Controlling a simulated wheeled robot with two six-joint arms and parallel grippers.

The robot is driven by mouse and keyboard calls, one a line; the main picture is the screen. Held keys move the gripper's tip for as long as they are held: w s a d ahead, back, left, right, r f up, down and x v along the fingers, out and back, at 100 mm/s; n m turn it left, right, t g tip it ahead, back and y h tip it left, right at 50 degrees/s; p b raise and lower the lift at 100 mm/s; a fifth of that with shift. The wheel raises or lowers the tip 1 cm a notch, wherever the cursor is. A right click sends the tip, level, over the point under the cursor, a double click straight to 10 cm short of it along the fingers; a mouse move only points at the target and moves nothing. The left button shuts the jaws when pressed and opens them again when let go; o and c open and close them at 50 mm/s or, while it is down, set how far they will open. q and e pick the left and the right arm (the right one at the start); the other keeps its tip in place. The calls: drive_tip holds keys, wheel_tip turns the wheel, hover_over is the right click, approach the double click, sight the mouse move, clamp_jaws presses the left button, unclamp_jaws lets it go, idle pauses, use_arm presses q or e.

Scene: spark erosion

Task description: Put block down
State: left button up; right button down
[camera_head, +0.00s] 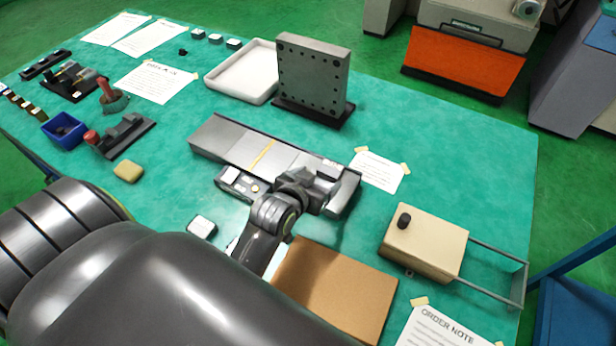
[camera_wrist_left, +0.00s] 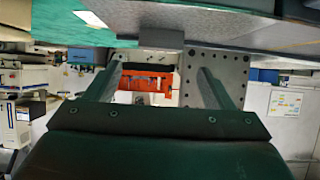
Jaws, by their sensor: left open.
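My left gripper (camera_head: 318,190) is over the right end of a long grey metal slab (camera_head: 230,140) on the green table. Its two fingers stand apart in the left wrist view (camera_wrist_left: 160,85). A small grey block (camera_head: 328,168) is at the slab's right end beside the fingers, partly hidden by the gripper. In the left wrist view a plain grey block (camera_wrist_left: 161,38) shows beyond the fingertips, against the slab surface; I cannot tell whether a finger touches it. My right gripper is not in view.
An upright drilled plate (camera_head: 312,75) and a white tray (camera_head: 243,72) stand behind the slab. A brown board (camera_head: 335,290) lies in front. A beige box (camera_head: 425,243) with a frame is at the right. A small white-topped block (camera_head: 201,227) lies left of the arm.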

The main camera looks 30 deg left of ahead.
use_arm(q)
drive_tip(key=shift+v, duration=2.4)
